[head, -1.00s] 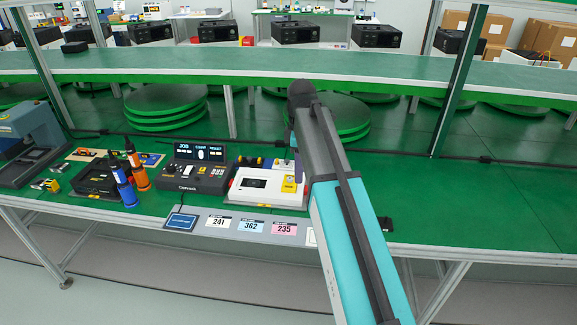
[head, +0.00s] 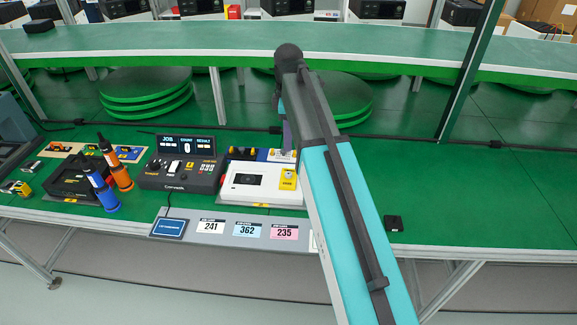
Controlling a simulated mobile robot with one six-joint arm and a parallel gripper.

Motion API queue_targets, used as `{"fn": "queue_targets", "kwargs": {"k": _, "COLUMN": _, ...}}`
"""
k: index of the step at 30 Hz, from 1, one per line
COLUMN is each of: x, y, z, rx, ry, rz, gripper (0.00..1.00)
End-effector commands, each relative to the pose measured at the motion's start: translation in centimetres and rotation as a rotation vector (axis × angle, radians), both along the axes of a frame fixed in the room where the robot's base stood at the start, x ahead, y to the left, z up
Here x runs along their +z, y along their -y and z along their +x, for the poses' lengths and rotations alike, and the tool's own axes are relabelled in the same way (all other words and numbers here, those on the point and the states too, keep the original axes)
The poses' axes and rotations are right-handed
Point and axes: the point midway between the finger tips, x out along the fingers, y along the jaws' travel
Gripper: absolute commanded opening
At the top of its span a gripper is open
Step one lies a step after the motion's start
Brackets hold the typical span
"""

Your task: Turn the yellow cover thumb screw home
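A white fixture (head: 243,192) with a dark window sits on the green bench, left of my arm. A yellow patch (head: 288,179) with small dark marks shows on its right side. I cannot tell whether this patch is the cover, a label or part of the thumb screw. The screw itself is too small to make out. My gripper (head: 286,150) points down over the back right of the fixture, near a pale block. Its fingers are small and partly hidden by my arm, so their opening and any contact are unclear.
A black control box (head: 180,174) with a display stands left of the fixture. Blue and orange drivers (head: 101,187) stand beside a dark tray further left. Numbered cards (head: 248,232) lie along the front edge.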

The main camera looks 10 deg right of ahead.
Motion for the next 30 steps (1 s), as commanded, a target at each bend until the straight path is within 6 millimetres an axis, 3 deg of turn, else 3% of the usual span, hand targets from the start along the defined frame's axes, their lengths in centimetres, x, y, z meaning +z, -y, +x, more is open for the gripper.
{"fn": "queue_targets", "kwargs": {"k": 14, "x": -0.8, "y": 0.1, "z": 0.0, "rx": -0.001, "ry": -0.001, "rz": 0.0, "gripper": 0.38}}
{"fn": "queue_targets", "kwargs": {"k": 30, "x": -6.2, "y": 0.2, "z": -0.1, "rx": -0.002, "ry": -0.002, "rz": 0.0, "gripper": 0.38}}
